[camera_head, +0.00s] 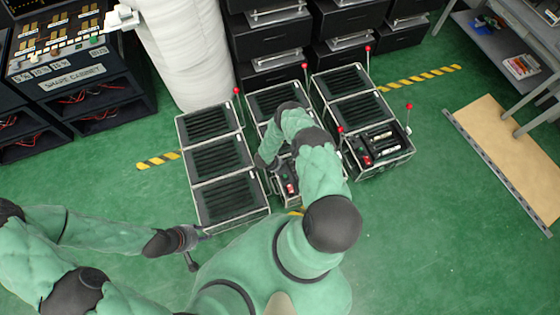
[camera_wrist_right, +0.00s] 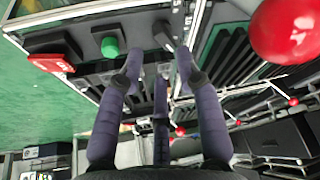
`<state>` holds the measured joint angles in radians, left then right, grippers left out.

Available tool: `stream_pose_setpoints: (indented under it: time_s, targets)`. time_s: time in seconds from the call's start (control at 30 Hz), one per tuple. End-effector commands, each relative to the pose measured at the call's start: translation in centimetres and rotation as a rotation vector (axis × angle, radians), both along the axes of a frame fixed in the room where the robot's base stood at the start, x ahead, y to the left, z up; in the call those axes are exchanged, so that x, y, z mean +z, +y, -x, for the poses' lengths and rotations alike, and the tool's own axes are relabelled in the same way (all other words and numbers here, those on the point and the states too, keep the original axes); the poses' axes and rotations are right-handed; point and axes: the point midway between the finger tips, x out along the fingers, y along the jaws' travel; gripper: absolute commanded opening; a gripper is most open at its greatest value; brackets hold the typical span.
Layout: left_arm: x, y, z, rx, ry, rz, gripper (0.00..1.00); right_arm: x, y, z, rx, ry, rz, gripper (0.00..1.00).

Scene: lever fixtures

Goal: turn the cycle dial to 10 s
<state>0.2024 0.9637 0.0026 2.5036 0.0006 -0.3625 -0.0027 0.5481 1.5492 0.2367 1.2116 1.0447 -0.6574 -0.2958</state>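The middle lever fixture (camera_head: 283,178) is largely behind my right arm in the head view. In the right wrist view its panel has a green button (camera_wrist_right: 110,47), a red switch (camera_wrist_right: 52,65) and a dark knob (camera_wrist_right: 164,36), which looks like the cycle dial; its marks are not readable. My right gripper (camera_wrist_right: 154,70) has its purple fingers spread, with the tips close to the knob. I cannot tell whether they touch it. Its fingers are hidden in the head view. My left gripper (camera_head: 198,247) is open and empty over the floor, left of the fixtures.
A vented crate stack (camera_head: 230,200) stands left of the middle fixture; another fixture (camera_head: 378,150) is to its right. Red-balled levers rise around them, one ball (camera_wrist_right: 287,28) close to my right gripper. A control cabinet (camera_head: 75,75) is at left. Floor is clear at lower right.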

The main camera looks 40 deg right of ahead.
Motion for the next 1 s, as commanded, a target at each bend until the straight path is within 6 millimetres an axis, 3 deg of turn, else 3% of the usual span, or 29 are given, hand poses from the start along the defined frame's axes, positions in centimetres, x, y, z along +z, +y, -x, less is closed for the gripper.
stream_pose_setpoints:
  time_s: [0.1,0.3,0.77,0.9,1.0]
  targets:
    - [-1.4,0.0,0.0,0.0,0.0,0.0,0.4,-2.4,-0.8,-0.1,-0.002,0.0,-0.001,0.35]
    - [-2.6,0.0,0.0,0.0,0.0,0.0,0.4,-4.6,-1.7,-0.4,0.0,-0.001,0.0,0.35]
    - [-2.9,0.0,0.0,0.0,-0.001,0.0,0.4,-5.3,-2.1,-0.5,0.002,-0.001,-0.001,0.35]
    - [-2.9,0.0,0.0,0.0,-0.001,0.0,0.4,-5.3,-2.1,-0.5,0.002,-0.001,-0.001,0.0]
    - [-2.9,0.0,0.0,0.0,-0.001,0.0,0.4,-5.3,-2.1,-0.5,0.002,-0.001,-0.001,0.0]
